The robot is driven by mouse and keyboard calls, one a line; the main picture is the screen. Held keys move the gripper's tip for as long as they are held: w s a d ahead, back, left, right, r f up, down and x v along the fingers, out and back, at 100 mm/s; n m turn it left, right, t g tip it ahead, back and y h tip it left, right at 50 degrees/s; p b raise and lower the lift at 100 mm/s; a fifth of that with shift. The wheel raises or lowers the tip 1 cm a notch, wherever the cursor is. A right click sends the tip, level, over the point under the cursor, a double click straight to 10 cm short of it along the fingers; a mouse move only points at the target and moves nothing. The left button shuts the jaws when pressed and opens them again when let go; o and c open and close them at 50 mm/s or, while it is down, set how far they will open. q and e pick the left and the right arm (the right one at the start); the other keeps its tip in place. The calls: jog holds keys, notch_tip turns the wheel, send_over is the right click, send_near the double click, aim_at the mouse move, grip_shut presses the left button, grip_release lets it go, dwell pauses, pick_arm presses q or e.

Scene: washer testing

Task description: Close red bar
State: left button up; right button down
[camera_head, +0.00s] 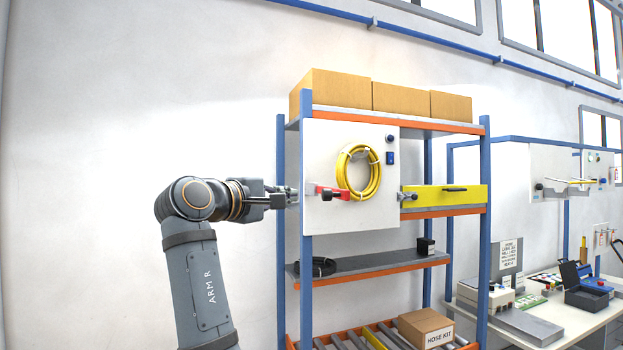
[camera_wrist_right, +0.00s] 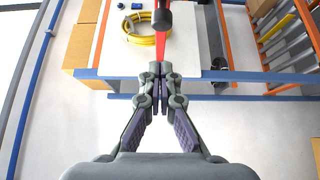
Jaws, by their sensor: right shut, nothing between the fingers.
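The red bar (camera_head: 330,193) is mounted on the white panel (camera_head: 345,222) of the shelf rack, left of the coiled yellow hose. In the head view it lies roughly level. In the right wrist view the red bar (camera_wrist_right: 162,48) runs away just ahead of my fingertips, with a dark round knob (camera_wrist_right: 162,18) by it. My right gripper (camera_head: 290,196) is at the left edge of the panel, by the blue post, and the wrist view shows its fingers (camera_wrist_right: 160,88) shut and empty. I cannot tell whether they touch the bar. My left gripper is not in view.
The yellow hose coil (camera_head: 345,170) hangs on the panel. A yellow box front (camera_head: 460,200) with a black handle is to the right. The blue post (camera_head: 306,250) stands close to my gripper. Cardboard boxes (camera_head: 340,88) sit on top. A workbench (camera_head: 560,320) is at the right.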

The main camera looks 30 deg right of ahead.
aim_at(323, 192)
jog(key=d+p, duration=0.3)
jog(key=d, duration=0.3)
jog(key=shift+s, duration=0.2)
jog(key=shift+w+d+f, duration=0.1)
jog(key=shift+w+f, duration=0.05)
jog(key=shift+d, duration=0.15)
